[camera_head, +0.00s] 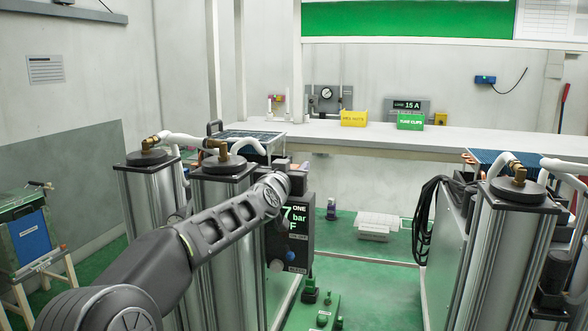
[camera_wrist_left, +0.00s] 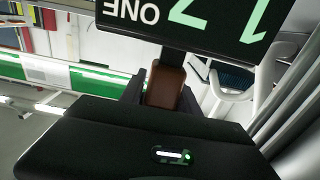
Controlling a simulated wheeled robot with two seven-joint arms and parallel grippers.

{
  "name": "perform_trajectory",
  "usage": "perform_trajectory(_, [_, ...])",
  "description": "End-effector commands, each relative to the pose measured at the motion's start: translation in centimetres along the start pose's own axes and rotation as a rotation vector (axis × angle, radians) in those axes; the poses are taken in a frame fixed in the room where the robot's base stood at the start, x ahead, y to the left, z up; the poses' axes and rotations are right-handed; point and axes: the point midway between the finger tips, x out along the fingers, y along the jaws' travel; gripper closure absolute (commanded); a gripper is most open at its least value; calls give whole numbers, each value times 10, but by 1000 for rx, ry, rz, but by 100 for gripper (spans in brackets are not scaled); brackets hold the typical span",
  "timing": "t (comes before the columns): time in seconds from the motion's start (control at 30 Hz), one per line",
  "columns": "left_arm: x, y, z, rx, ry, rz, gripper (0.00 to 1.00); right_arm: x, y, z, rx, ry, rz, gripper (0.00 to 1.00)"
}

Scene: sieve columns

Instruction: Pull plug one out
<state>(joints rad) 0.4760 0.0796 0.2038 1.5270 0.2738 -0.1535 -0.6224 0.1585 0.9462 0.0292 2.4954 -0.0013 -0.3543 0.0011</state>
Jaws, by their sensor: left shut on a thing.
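My left gripper (camera_head: 284,168) is at the top of a dark control box (camera_head: 290,236) marked "ONE", beside the left machine. In the left wrist view, the fingers of my left gripper (camera_wrist_left: 163,93) are shut on a brown block, likely plug one (camera_wrist_left: 165,82). A dark stem or slot lies between the block and the box (camera_wrist_left: 200,22), whose lettering is upside down there. I cannot tell whether the plug is still seated. My own arm hides part of the box in the head view. My right gripper is not in view.
Tall metal columns (camera_head: 145,225) with pipes stand left, and another (camera_head: 505,250) stands right with black cables (camera_head: 425,225). A white bench (camera_head: 430,137) runs along the back with a yellow bin (camera_head: 354,118) and a green bin (camera_head: 410,121). Green floor between the machines is partly clear.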

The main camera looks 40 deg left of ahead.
Motion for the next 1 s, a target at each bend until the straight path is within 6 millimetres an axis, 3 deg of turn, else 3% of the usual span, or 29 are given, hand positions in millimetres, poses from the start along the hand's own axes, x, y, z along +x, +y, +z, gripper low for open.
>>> perform_trajectory(0.47, [0,0,-12,1,3,0,100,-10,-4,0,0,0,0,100])
perform_trajectory(0.5, [0,0,-11,2,3,0,60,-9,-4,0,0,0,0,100])
perform_trajectory(0.8, [0,0,-10,1,1,0,36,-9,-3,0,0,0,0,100])
perform_trajectory(1.0, [0,0,-10,1,1,0,36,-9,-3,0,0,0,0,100])
